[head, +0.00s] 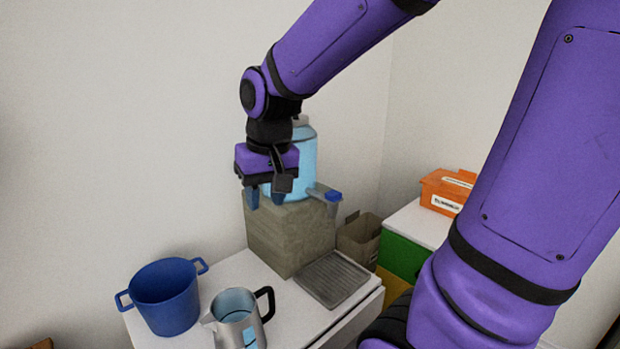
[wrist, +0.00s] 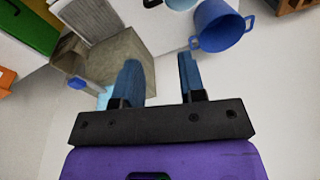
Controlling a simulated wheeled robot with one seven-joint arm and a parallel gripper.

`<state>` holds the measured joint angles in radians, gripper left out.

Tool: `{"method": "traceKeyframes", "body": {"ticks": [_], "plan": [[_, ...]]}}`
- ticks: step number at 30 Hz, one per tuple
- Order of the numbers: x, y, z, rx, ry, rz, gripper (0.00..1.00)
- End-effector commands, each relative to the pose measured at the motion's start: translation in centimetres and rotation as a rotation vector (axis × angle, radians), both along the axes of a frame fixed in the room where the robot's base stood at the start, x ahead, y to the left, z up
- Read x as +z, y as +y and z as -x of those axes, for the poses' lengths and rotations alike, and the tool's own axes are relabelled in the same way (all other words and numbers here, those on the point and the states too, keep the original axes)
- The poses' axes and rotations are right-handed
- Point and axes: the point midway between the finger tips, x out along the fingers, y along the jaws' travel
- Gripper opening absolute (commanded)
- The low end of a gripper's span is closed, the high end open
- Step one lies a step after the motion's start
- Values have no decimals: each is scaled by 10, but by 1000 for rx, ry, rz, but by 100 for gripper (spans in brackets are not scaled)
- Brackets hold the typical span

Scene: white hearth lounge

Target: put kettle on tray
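The kettle (head: 236,318) is a metal jug with a black handle and a spout at left. It stands upright on the white counter at the front, and part of it shows at the top edge of the wrist view (wrist: 181,4). The tray (head: 333,279) is a grey ribbed plate on the counter, right of the kettle and further back; it also shows in the wrist view (wrist: 92,18). My gripper (head: 265,197) is open and empty, high above the counter and well apart from the kettle. Its two blue fingers are spread in the wrist view (wrist: 160,78).
A light blue dispenser (head: 304,165) with a blue-tipped tap (head: 333,196) stands on a stone block (head: 290,240), close to my gripper. A blue pot (head: 165,298) stands left of the kettle. An orange box (head: 446,190) and a brown bin (head: 358,238) are at the right.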

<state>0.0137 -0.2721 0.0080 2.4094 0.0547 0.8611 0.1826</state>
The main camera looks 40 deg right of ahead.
Motion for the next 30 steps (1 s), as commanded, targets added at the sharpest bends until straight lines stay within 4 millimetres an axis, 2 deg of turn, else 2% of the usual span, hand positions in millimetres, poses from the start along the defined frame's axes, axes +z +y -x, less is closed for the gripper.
{"method": "traceKeyframes", "body": {"ticks": [1,6,12,15,17,20,26,30], "plan": [[12,0,11,20,-39,6,37],[39,-1,47,88,-145,36,37],[59,-3,87,158,-254,72,37],[65,-4,100,181,-291,87,37],[66,-4,106,191,-305,94,37],[67,-4,111,200,-317,100,48],[67,-5,111,197,-315,97,48],[59,-6,102,147,-263,52,48]]}}
